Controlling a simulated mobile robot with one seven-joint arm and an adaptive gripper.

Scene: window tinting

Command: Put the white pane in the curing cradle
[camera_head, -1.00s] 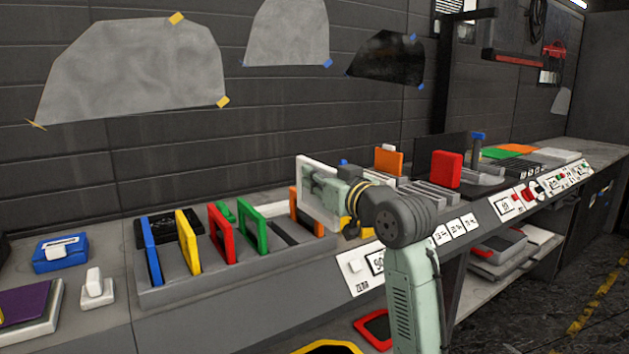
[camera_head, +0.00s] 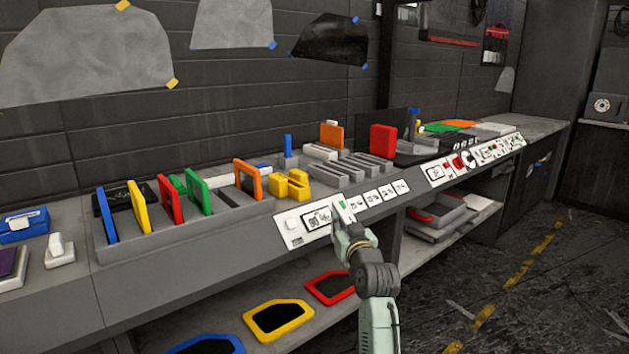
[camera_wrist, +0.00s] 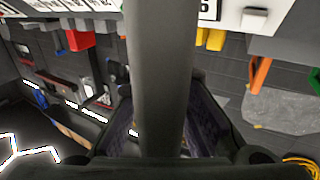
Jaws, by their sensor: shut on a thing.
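My gripper (camera_head: 344,212) is in front of the counter's labelled front edge. It is shut on the white pane (camera_head: 339,208), which shows only as a thin pale sliver at the fingertips in the head view. In the wrist view a broad dark-grey bar (camera_wrist: 158,75), probably the pane edge-on in shadow, runs up from between the fingers. A grey slotted block (camera_head: 350,172) stands on the counter behind the gripper, with empty slots showing. I cannot tell for certain that this is the curing cradle.
A grey rack (camera_head: 180,235) at left holds blue, yellow, red, green and orange panes. A yellow block (camera_head: 292,186) stands beside it. A red block (camera_head: 383,140) and another orange pane (camera_head: 332,134) stand near the slotted block. Framed panes lie on the shelf below.

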